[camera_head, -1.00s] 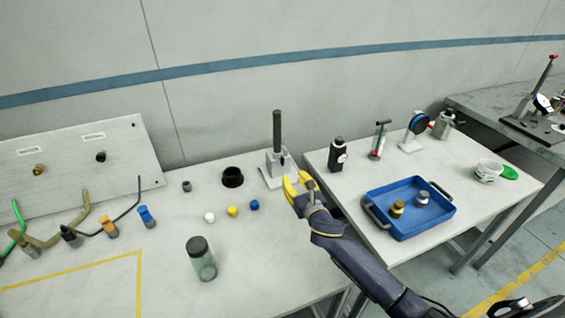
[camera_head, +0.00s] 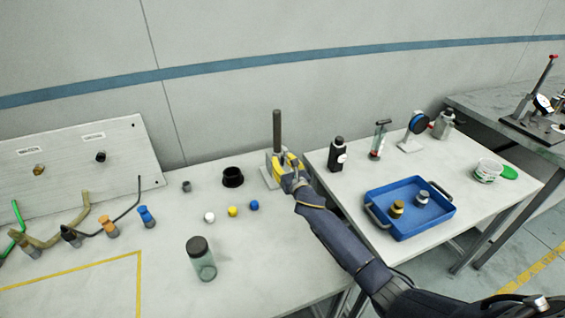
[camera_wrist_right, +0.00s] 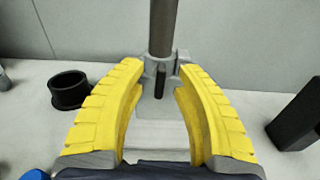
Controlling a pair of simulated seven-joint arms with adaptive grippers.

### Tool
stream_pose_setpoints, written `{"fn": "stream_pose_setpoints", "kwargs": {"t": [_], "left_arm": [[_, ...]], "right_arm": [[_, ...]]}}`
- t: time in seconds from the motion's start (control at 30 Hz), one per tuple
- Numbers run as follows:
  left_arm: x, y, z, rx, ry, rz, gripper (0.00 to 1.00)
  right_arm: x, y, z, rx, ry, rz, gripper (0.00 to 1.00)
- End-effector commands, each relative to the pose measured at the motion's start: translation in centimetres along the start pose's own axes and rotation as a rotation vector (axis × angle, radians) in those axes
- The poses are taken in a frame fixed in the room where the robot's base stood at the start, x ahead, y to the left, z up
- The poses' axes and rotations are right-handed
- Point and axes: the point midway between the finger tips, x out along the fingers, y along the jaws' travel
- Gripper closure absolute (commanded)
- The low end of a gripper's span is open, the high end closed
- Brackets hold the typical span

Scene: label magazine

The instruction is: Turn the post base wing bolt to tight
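The grey post (camera_head: 277,130) stands upright in its base (camera_head: 268,178) at the back edge of the left table. In the right wrist view the post (camera_wrist_right: 163,28) rises from a grey clamp block. A dark upright wing bolt (camera_wrist_right: 161,80) shows on the block's near side. My right gripper (camera_head: 284,163) is at the post base. In the right wrist view its yellow fingers (camera_wrist_right: 160,82) are apart on either side of the wing bolt, with a gap visible around it. I cannot tell whether a fingertip touches the block. My left gripper is in no view.
A black ring (camera_head: 232,177) stands left of the post base. White, yellow and blue caps (camera_head: 254,205) and a lidded jar (camera_head: 201,259) are in front. A black bottle (camera_head: 337,155) and a blue tray (camera_head: 410,225) are on the right table.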

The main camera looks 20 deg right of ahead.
Motion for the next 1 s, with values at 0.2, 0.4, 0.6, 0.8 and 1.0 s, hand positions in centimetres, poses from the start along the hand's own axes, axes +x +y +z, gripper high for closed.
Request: {"fn": "stream_pose_setpoints", "kwargs": {"t": [0.2,0.4,0.6,0.8,1.0], "left_arm": [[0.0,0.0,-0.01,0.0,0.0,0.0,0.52],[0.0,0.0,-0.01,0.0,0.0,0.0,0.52],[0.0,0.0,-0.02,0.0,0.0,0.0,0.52],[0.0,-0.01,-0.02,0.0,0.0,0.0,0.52],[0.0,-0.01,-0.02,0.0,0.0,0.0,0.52]], "right_arm": [[0.0,0.02,0.02,0.0,0.0,0.0,0.67],[-0.02,0.03,0.01,0.0,0.0,0.0,0.9],[-0.02,0.03,0.01,0.0,0.0,0.0,1.0],[-0.02,0.02,0.02,0.004,0.0,0.0,1.0],[-0.02,0.03,0.02,0.057,-0.001,0.0,1.0]]}}
